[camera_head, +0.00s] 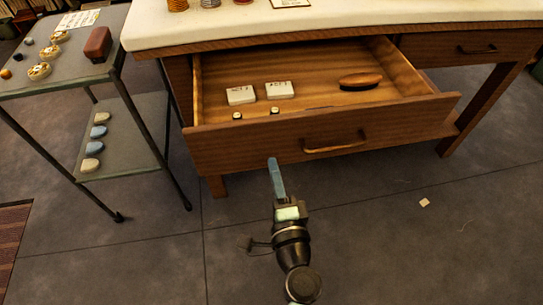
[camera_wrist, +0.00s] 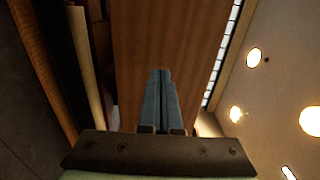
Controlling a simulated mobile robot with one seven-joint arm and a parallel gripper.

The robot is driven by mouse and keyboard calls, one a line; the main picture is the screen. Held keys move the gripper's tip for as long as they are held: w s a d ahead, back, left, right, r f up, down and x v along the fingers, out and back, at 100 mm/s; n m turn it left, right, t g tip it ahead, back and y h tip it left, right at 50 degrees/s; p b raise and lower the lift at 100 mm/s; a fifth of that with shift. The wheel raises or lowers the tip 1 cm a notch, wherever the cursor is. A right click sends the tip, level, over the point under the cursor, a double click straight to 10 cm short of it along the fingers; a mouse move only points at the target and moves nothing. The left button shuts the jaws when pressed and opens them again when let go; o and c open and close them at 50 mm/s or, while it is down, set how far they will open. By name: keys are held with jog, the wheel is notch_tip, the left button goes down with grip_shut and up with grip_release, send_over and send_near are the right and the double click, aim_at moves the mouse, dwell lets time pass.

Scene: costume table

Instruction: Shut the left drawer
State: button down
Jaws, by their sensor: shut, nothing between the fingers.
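The left drawer (camera_head: 310,138) of the wooden table is pulled out, with its inside showing. Its front has a dark bar handle (camera_head: 335,146) right of the middle. My gripper (camera_head: 273,163) is in front of the drawer front, left of the handle, with its blue fingers together and empty. In the wrist view the shut fingers (camera_wrist: 159,75) point at a wooden panel (camera_wrist: 165,35), which looks like the drawer front. I cannot tell whether the fingertips touch it.
The right drawer (camera_head: 465,46) is shut. A grey cart (camera_head: 75,75) with small items stands at the left. The floor in front is mostly clear.

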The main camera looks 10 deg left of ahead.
aim_at(269, 149)
jog(key=shift+x, duration=1.5)
